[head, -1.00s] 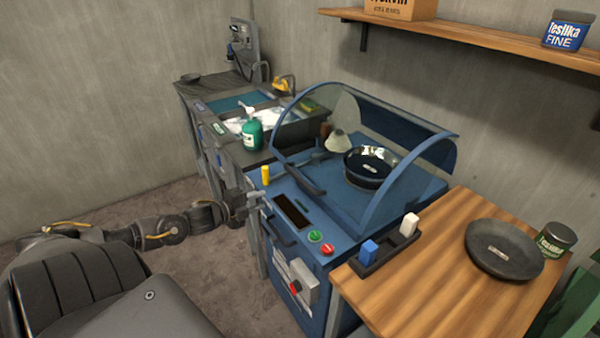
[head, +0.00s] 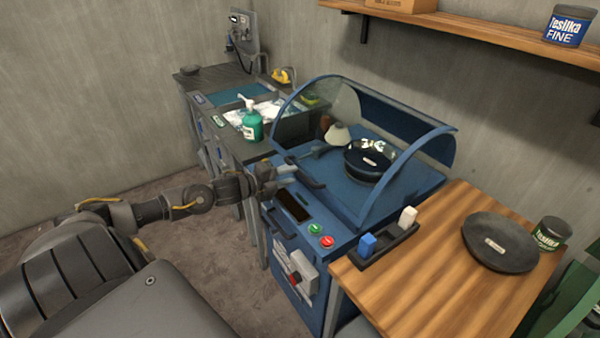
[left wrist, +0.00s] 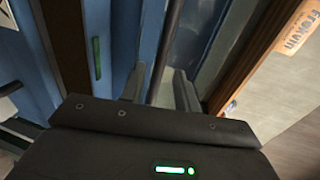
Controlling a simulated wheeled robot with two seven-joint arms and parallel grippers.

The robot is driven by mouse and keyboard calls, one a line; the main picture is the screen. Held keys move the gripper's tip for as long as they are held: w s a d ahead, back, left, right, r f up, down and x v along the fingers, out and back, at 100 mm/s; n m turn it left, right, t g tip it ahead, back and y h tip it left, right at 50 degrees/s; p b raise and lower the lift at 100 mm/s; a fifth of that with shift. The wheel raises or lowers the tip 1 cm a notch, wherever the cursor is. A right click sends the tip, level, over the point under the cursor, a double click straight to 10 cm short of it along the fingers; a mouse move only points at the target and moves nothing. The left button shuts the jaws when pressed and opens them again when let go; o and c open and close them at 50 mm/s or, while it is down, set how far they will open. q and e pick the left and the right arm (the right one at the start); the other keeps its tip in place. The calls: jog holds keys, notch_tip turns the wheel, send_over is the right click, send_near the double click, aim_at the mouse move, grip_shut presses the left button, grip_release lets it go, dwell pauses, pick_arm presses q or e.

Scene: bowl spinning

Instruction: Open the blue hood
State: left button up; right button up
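The blue hood (head: 398,178) is a curved blue frame with a clear cover, and it sits lowered over the blue machine (head: 350,232). A dark handle bar (head: 307,178) runs along its front lower edge. My left gripper (head: 288,172) is at the left end of this bar. In the left wrist view my left gripper (left wrist: 162,88) has its two fingers apart, with a dark bar (left wrist: 170,40) between them that looks like the handle. Whether the fingers touch it cannot be told. My right gripper is not in view.
Under the hood is a black bowl (head: 369,160). A green bottle (head: 252,122) stands by the sink at the left. A wooden table (head: 425,285) with a dark plate (head: 499,242) is at the right. A wooden shelf (head: 470,37) hangs above. Green and red buttons are on the machine's front.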

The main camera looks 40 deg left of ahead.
aim_at(298, 173)
pick_arm(q)
jog(key=shift+p+x, duration=0.35)
jog(key=shift+x, duration=2)
jog(key=shift+c, duration=0.2)
grip_shut()
